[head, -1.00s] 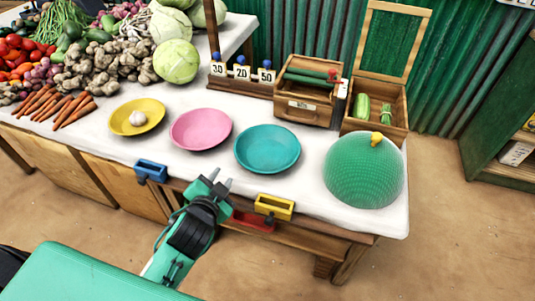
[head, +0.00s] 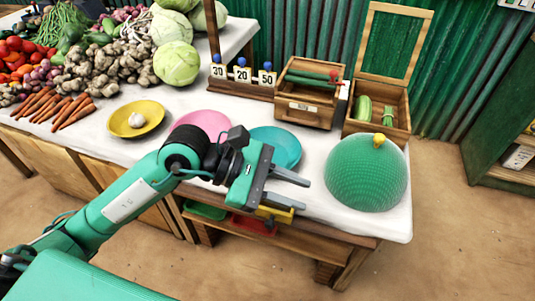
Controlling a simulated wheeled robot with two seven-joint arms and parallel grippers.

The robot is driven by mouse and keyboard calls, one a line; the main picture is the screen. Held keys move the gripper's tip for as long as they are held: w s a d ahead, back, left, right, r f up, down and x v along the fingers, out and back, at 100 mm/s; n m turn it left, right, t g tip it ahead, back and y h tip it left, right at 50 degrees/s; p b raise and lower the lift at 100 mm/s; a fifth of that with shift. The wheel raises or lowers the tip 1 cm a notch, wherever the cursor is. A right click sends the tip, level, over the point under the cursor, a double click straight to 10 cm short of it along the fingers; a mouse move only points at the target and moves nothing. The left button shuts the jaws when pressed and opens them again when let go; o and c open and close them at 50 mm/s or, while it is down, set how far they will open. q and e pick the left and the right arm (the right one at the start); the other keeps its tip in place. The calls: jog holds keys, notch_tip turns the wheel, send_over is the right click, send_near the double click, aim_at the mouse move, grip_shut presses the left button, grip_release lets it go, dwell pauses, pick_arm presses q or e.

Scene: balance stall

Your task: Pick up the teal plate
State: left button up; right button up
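The teal plate (head: 284,144) lies on the white-covered table, partly hidden behind my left gripper and wrist. My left gripper (head: 306,194) is open and empty. Its two fingers point right, just in front of the plate near the table's front edge. I cannot tell its exact height above the cloth, and it does not visibly touch the plate. My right gripper is not in view.
A pink plate (head: 206,122) and a yellow plate (head: 150,112) with a garlic bulb (head: 136,120) lie to the left. A green mesh dome (head: 365,175) stands to the right. Wooden boxes (head: 305,112) stand behind. A yellow holder (head: 283,214) hangs at the front edge.

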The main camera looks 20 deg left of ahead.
pick_arm(q)
jog(key=w+a+f+m+t+y, duration=0.1)
jog(key=w+a+f+t+y, duration=0.1)
jog(key=w+a+y, duration=0.35)
jog(key=w+a+f+t+y, duration=0.2)
jog(key=a+y, duration=0.4)
jog(key=a, duration=0.4)
jog(key=x, duration=0.8)
jog(key=a+b+x, duration=0.1)
jog(key=x, duration=0.4)
jog(key=shift+w+r, duration=0.1)
jog(key=shift+w, duration=0.2)
jog(key=shift+w+d+f, duration=0.1)
jog(key=shift+w+f, duration=0.05)
jog(key=shift+f, duration=0.05)
grip_shut()
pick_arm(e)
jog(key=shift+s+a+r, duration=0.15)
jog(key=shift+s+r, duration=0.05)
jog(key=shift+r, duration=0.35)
